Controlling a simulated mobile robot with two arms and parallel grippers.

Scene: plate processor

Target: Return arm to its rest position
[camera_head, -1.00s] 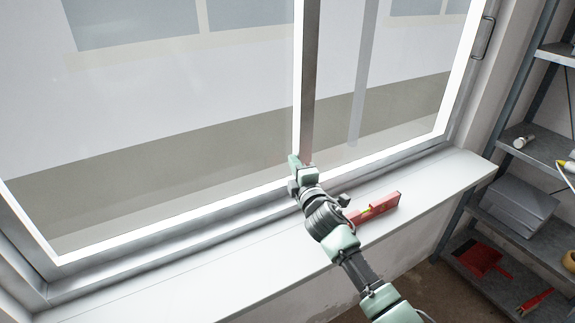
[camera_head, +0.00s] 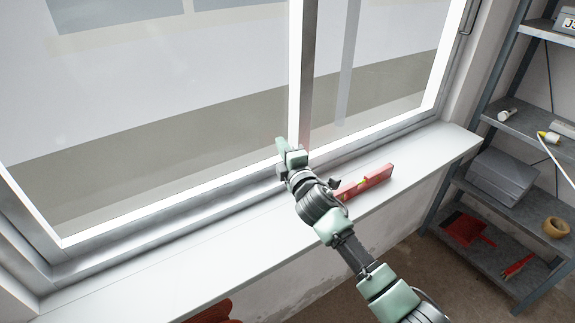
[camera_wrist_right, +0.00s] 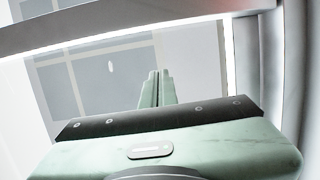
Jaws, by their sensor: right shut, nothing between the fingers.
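My right arm comes in from the lower right in the head view and reaches over the white windowsill (camera_head: 180,285) to the window. My right gripper (camera_head: 281,146) is in front of the glass, just left of the upright window bar (camera_head: 306,75). In the right wrist view the gripper's fingers (camera_wrist_right: 155,88) are together, with nothing between them, in front of the window pane. Whether the fingertips touch the glass cannot be told. My left gripper is not in view.
A red spirit level (camera_head: 365,182) stands on the sill close beside my right forearm. A metal shelf rack (camera_head: 500,125) at the right holds a grey case (camera_head: 503,178), a roll of tape (camera_head: 556,228) and a red dustpan (camera_head: 467,229). The left part of the sill is clear.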

